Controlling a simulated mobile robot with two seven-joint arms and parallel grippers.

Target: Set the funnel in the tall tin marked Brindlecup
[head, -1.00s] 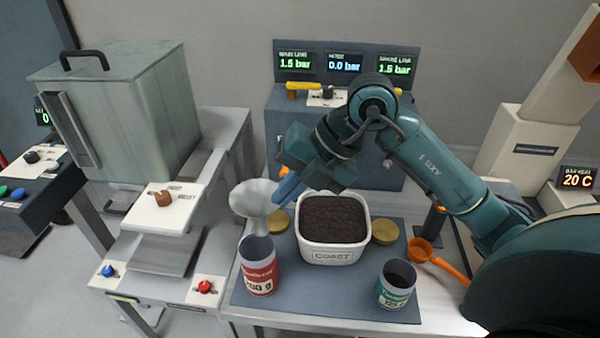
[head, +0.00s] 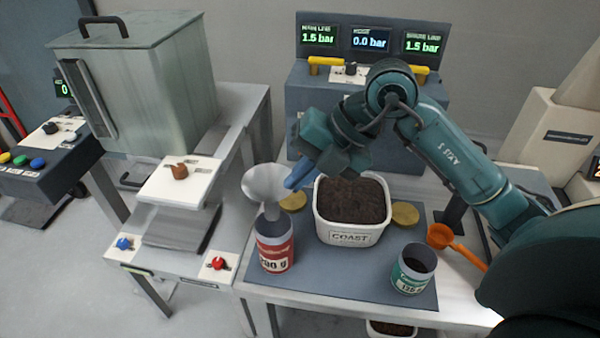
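The pale grey funnel (head: 265,183) is above the tall tin with a red label (head: 276,248), wide mouth up and slightly tilted. Its spout reaches down to the tin's mouth; I cannot tell whether the tip is inside. The tin stands upright at the mat's left side; its name is too small to read surely. My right gripper (head: 292,184) has its blue fingers at the funnel's right rim and appears shut on it. The fingertips are partly hidden. My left gripper is not in view.
A white tub (head: 351,238) of dark grounds stands right of the funnel, between two brass-coloured lids (head: 292,202) (head: 405,214). A shorter green-labelled tin (head: 413,270) is at the mat's front right. An orange scoop (head: 440,237) lies beyond the mat. The mat's front middle is clear.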

